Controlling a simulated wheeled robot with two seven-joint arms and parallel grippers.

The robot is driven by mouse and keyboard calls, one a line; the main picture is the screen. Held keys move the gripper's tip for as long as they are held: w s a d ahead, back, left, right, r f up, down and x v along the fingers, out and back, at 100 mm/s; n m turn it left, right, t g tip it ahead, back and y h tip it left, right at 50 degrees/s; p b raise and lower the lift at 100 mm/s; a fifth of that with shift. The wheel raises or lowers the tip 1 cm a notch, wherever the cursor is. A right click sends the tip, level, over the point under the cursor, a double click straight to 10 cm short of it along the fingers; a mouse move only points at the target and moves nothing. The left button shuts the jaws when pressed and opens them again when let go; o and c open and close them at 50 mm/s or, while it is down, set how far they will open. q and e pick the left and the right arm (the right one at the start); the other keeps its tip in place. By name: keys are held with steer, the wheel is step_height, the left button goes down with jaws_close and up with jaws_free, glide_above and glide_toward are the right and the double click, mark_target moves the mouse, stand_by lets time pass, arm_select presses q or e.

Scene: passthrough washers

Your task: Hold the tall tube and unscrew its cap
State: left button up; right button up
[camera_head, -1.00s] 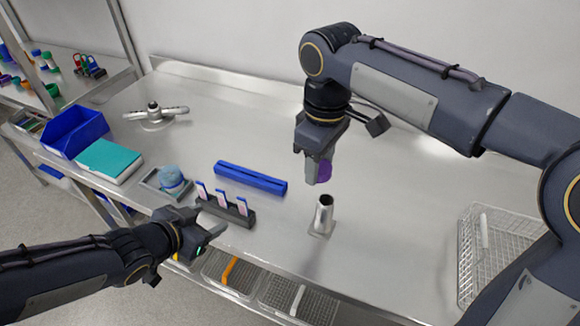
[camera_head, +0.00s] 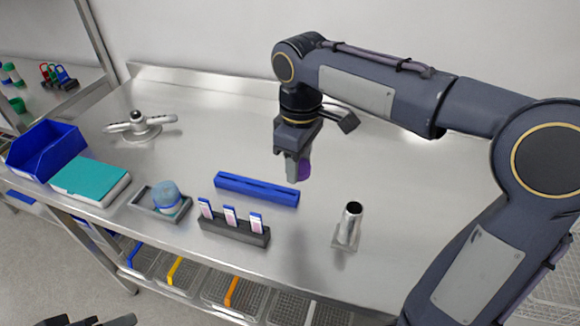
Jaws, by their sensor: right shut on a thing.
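My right gripper (camera_head: 298,174) is shut on a purple thing (camera_head: 305,168), which is mostly hidden by the fingers. I cannot tell whether it is the cap alone or has a tube attached. It hangs above the steel table, behind and left of an upright hollow metal cylinder (camera_head: 351,222) on a square base. No tall tube shows clearly. Only dark tips of my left gripper (camera_head: 100,321) show at the bottom left edge, so its opening cannot be read.
A blue bar-shaped rack (camera_head: 257,188) and a dark holder with upright slides (camera_head: 234,229) stand left of the cylinder. Further left are a blue-capped jar (camera_head: 167,195), a teal-topped box (camera_head: 90,178), a blue bin (camera_head: 45,150) and a three-armed metal fixture (camera_head: 138,124).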

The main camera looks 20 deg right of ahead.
steer(key=w+f, duration=0.2)
steer(key=w, duration=0.1)
steer(key=w+d+f, duration=0.1)
steer(key=w+f, duration=0.1)
steer(key=w, duration=0.1)
steer(key=w+f, duration=0.3)
steer(key=w, duration=0.1)
steer(key=shift+d+f+p, duration=0.1)
steer(key=shift+d+p, duration=0.1)
steer(key=shift+p, duration=0.15)
steer(key=shift+w+f, duration=0.45)
steer(key=shift+f, duration=0.2)
steer(key=shift+w+f, duration=0.15)
steer(key=shift+f, duration=1.5)
steer(key=shift+f, duration=0.15)
steer(key=o, duration=1.1)
